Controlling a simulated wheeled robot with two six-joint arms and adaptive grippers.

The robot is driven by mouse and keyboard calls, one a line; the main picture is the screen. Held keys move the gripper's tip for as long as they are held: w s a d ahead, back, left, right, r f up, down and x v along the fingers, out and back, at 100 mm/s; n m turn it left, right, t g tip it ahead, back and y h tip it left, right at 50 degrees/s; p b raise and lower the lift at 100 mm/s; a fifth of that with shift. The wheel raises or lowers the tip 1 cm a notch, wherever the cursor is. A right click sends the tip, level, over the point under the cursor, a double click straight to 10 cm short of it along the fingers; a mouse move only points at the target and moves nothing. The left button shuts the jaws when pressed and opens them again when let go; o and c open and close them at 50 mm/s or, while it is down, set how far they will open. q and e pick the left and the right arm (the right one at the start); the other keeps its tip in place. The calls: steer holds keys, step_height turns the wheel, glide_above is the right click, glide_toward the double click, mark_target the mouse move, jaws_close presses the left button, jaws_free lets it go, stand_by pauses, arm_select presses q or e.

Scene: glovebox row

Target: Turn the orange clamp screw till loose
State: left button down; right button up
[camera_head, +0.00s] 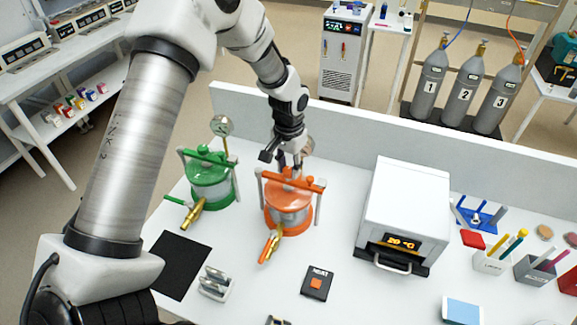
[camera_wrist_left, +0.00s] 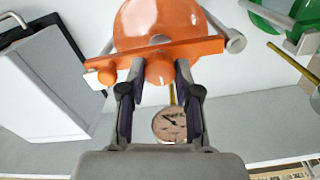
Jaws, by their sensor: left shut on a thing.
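The orange vessel (camera_head: 289,216) stands on the white bench, with an orange clamp bar (camera_head: 308,185) across its lid. The bar also crosses the lid in the left wrist view (camera_wrist_left: 205,47). The orange clamp screw (camera_wrist_left: 160,71) shows as a round knob at the middle of the bar. My left gripper (camera_head: 289,168) reaches down to the top of the vessel from behind. In the left wrist view its dark fingers (camera_wrist_left: 155,80) are on either side of the screw knob, shut on it. In the head view the fingers partly hide the screw. My right gripper is not in view.
A similar green vessel (camera_head: 209,184) stands to the left. A white oven (camera_head: 405,200) stands to the right. A pressure gauge (camera_wrist_left: 170,124) sits close behind the fingers. An orange-handled valve (camera_head: 270,245) points forward. A black mat (camera_head: 178,265) lies at front left.

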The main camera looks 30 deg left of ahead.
mark_target(289, 169)
arm_select(q)
steer(key=shift+s+f, duration=0.15)
steer(key=c, duration=1.1)
jaws_free()
steer(key=shift+o, duration=1.4)
steer(key=shift+w, duration=0.2)
step_height(289, 169, up, 12)
